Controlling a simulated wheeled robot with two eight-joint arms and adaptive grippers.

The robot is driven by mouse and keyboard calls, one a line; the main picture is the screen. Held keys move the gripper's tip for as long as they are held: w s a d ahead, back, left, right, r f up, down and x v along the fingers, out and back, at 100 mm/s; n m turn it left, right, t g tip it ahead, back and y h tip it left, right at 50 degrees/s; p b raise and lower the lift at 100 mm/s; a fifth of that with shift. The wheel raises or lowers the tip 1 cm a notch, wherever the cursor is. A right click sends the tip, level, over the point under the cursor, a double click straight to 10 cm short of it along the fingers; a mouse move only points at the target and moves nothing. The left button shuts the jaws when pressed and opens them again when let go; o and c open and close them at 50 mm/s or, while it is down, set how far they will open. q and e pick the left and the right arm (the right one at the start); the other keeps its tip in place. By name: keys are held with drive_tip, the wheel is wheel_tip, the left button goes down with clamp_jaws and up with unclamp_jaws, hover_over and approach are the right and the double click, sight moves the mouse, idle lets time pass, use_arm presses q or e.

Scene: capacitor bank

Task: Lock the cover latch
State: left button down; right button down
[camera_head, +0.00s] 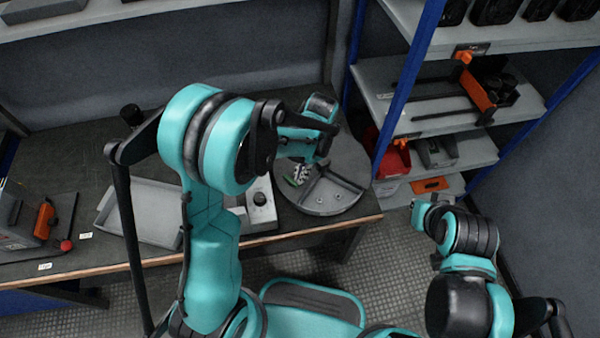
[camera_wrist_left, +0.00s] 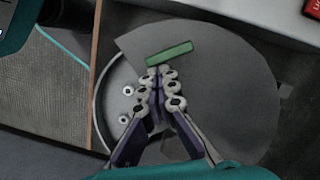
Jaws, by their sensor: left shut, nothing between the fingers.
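A round grey unit (camera_head: 345,184) stands at the right end of the workbench. In the left wrist view a broad grey plate (camera_wrist_left: 228,88) covers much of its top, and a small green bar (camera_wrist_left: 169,53) lies on this plate. I cannot tell for certain whether the bar is the latch. My left gripper (camera_head: 298,176) is over the round unit. In the left wrist view its fingertips (camera_wrist_left: 160,72) are together and empty, just below the green bar; I cannot tell whether they touch it.
A shallow grey tray (camera_head: 141,211) and a box with an orange part (camera_head: 46,219) are on the workbench (camera_head: 85,165). Shelves with a red bin (camera_head: 396,160) and blue posts stand close to the right of the round unit. Two bolt heads (camera_wrist_left: 128,90) show beside the plate.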

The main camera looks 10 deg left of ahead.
use_arm(q)
drive_tip(key=shift+s+m+t+y, duration=0.2)
drive_tip(key=shift+s+m, duration=0.1)
drive_tip(key=shift+m, duration=0.7)
drive_tip(key=shift+s+m+t+y, duration=0.1)
drive_tip(key=shift+s+m+t, duration=0.15)
drive_tip(key=shift+m, duration=0.75)
drive_tip(key=shift+a, duration=0.1)
drive_tip(key=shift+w+a, duration=0.15)
drive_tip(key=shift+a, duration=0.4)
drive_tip(key=shift+w, duration=0.1)
